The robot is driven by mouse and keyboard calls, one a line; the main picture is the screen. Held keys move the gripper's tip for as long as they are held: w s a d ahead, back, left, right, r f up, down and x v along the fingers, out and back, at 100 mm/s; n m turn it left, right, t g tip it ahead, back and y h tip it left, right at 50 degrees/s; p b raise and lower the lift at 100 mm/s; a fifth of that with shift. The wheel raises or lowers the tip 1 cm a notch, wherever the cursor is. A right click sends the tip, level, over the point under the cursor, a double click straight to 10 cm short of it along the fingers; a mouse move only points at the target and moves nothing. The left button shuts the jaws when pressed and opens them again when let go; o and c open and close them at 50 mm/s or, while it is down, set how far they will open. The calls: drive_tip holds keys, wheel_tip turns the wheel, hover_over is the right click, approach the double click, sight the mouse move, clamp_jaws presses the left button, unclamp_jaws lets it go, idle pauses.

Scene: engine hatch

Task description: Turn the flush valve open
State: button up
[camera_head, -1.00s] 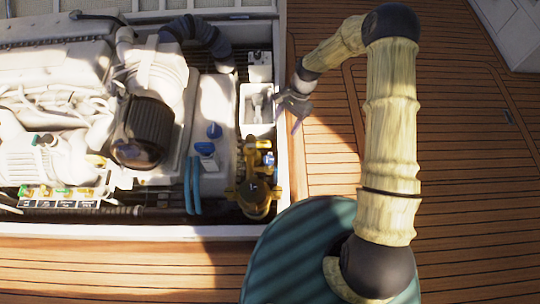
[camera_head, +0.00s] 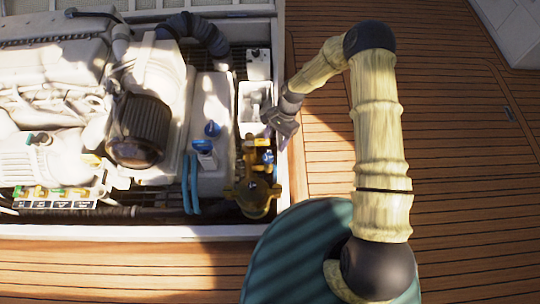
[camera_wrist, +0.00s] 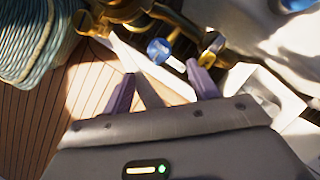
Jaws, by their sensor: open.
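The brass valve assembly (camera_head: 252,188) stands in the right front corner of the engine hatch. It carries a small blue handle (camera_head: 267,157), which also shows in the wrist view (camera_wrist: 159,50); I cannot tell for certain whether this is the flush valve's handle. A yellow-brass piece (camera_wrist: 213,43) sits just right of it in the wrist view. My gripper (camera_head: 270,132) is over the hatch's right edge, just behind the brass assembly. In the wrist view my gripper (camera_wrist: 161,80) is open and empty, with the blue handle beyond and between the purple fingertips, apart from them.
A white open box (camera_head: 254,105) lies behind the assembly. A white tank (camera_head: 214,125) with a blue cap and the engine's black filter (camera_head: 141,128) are to the left. The hatch rim (camera_head: 283,180) borders the right side. Wooden deck (camera_head: 460,150) lies clear beyond.

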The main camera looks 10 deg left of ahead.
sight(269, 156)
drive_tip(key=b+x, duration=0.2)
drive_tip(key=x, duration=0.6)
drive_tip(key=shift+s+a+f, duration=0.15)
drive_tip(key=shift+a, duration=0.05)
drive_tip(key=shift+d, duration=0.1)
drive_tip(key=c, duration=1)
drive_tip(key=shift+d, duration=0.15)
drive_tip(key=shift+w, duration=0.2)
